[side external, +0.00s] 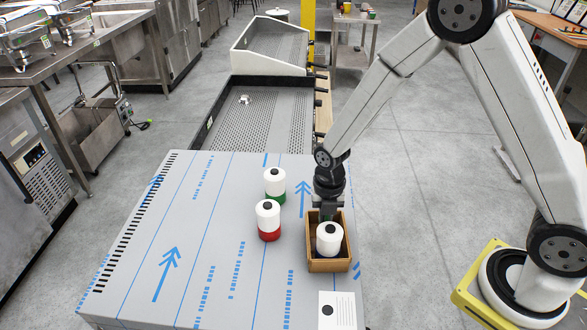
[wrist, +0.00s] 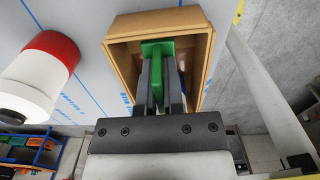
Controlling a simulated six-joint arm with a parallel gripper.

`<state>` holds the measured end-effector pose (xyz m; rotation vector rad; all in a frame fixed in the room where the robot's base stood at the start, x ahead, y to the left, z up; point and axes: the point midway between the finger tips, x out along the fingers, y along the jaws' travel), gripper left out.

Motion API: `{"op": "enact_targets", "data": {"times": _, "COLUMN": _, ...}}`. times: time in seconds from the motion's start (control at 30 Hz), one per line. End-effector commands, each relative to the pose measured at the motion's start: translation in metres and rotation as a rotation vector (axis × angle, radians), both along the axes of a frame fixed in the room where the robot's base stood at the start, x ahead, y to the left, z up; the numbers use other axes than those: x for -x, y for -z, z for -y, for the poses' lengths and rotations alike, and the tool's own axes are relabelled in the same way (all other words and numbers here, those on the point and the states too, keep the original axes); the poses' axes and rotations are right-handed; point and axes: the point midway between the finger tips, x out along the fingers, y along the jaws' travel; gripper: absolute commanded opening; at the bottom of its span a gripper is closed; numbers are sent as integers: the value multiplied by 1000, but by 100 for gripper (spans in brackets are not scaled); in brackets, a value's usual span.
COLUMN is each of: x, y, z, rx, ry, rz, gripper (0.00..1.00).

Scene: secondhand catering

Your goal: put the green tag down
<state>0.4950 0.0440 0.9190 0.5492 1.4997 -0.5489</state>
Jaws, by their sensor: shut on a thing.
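The green tag (wrist: 156,50) is pinched between the fingertips of my gripper (wrist: 157,66) in the wrist view. It is over or inside the mouth of an open wooden box (wrist: 207,20); I cannot tell if it touches the bottom. In the side view my gripper (side external: 328,203) points down at the back part of the box (side external: 328,265). A white bottle with a black top (side external: 329,240) stands in the front of the box and hides the fingertips and the tag there.
A red-banded white bottle (side external: 268,218) and a green-banded one (side external: 275,185) stand left of the box. A white card (side external: 337,311) lies near the front edge. The left of the worktop (side external: 190,225) is clear. The box is close to the right edge.

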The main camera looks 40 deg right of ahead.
Motion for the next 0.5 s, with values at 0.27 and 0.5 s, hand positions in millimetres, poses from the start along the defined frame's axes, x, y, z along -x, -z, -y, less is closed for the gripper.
{"op": "enact_targets", "data": {"times": 0.27, "x": 1, "y": 26, "z": 0, "rx": 0, "ry": 0, "rz": -3, "gripper": 0}}
{"op": "enact_targets", "data": {"times": 0.5, "x": 0, "y": 28, "z": 0, "rx": 0, "ry": 0, "rz": 0, "gripper": 0}}
